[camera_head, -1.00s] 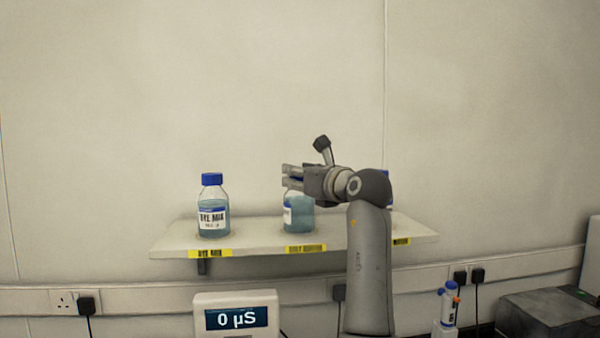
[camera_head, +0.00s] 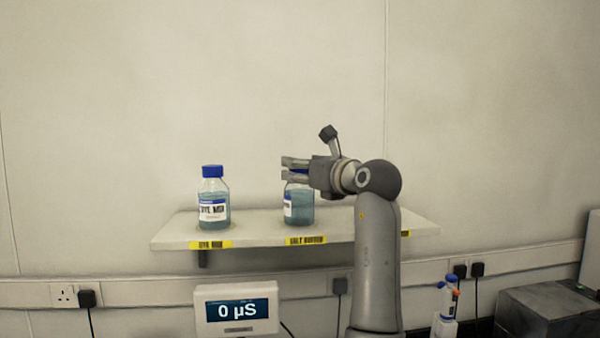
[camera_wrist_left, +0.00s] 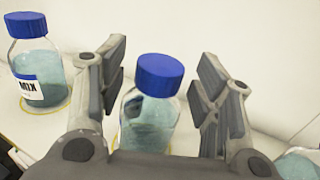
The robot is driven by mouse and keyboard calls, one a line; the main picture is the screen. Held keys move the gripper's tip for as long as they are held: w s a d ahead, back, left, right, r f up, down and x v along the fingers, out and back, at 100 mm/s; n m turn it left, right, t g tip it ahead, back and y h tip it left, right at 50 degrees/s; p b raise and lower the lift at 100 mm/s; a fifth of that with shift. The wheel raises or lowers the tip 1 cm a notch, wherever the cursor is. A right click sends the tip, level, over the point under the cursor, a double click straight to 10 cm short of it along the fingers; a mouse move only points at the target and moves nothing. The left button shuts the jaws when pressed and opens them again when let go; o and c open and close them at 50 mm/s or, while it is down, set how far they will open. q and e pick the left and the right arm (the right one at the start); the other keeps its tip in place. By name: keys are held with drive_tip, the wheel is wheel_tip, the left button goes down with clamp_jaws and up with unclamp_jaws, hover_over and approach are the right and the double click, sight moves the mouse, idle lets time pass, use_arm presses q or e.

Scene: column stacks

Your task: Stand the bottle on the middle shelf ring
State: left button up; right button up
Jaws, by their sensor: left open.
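The bottle (camera_head: 300,208), with blue liquid and a blue cap, stands upright at the middle of the shelf (camera_head: 258,229), above the yellow middle label (camera_head: 306,240). My left gripper (camera_head: 284,168) is at its cap height, partly hiding its cap and right side. In the left wrist view the bottle (camera_wrist_left: 149,122) stands between the two spread fingers (camera_wrist_left: 162,82), with a gap visible on each side. Part of a yellow ring shows at its base; whether it is centred there cannot be told. My right gripper is not in view.
A similar bottle (camera_head: 213,205) labelled as a dye mix stands at the shelf's left, also in the left wrist view (camera_wrist_left: 38,75). Another bottle (camera_wrist_left: 298,165) shows at that view's right edge. A meter (camera_head: 237,312) reading 0 µS sits below the shelf.

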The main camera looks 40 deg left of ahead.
use_arm(q)
drive_tip(key=b+v, duration=0.3)
drive_tip(key=v, duration=0.7)
drive_tip(key=shift+d, duration=0.1)
